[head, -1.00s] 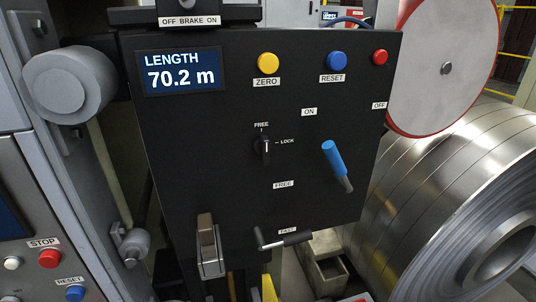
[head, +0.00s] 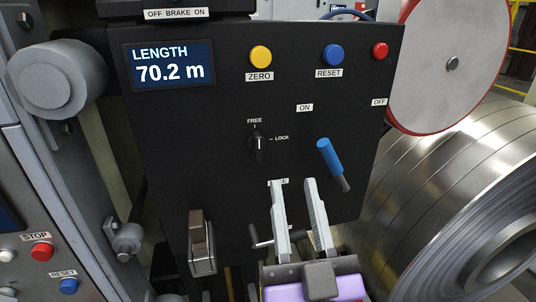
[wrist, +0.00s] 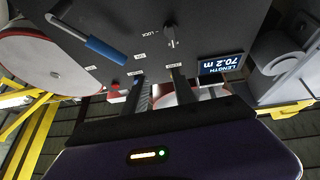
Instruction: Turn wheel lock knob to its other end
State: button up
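The wheel lock knob (head: 258,145) is a small black knob on the dark panel (head: 210,125), with FREE printed above it and LOCK to its right. Its grip stands about upright, in line with FREE; which end is its pointer is hard to tell. My gripper (head: 294,184) is open and empty, below and right of the knob in the head view, apart from it. In the wrist view, which is upside down, the knob (wrist: 171,36) shows beyond the open fingers (wrist: 157,76).
A blue-handled lever (head: 330,157) sits right of the knob. Yellow (head: 260,56), blue (head: 333,55) and red (head: 380,50) buttons line the top. A grey-brown lever (head: 199,235) and a small black-handled crank (head: 260,238) sit low. A steel coil (head: 440,160) stands at right.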

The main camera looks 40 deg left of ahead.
aim_at(259, 151)
jog(key=w+a+g+p, duration=0.1)
jog(key=a, duration=0.2)
jog(key=w+a+n+g+p, duration=0.1)
jog(key=w+a, duration=0.1)
jog(key=a, duration=0.1)
jog(key=w+a+r+p, duration=0.1)
jog(key=a, duration=0.2)
jog(key=shift+w+a+n+g+y, duration=0.2)
jog(key=shift+w+n+g+y, duration=0.1)
jog(key=shift+n+g, duration=0.1)
jog(key=shift+w+a+r, duration=0.1)
jog(key=shift+w+a, duration=0.25)
grip_shut()
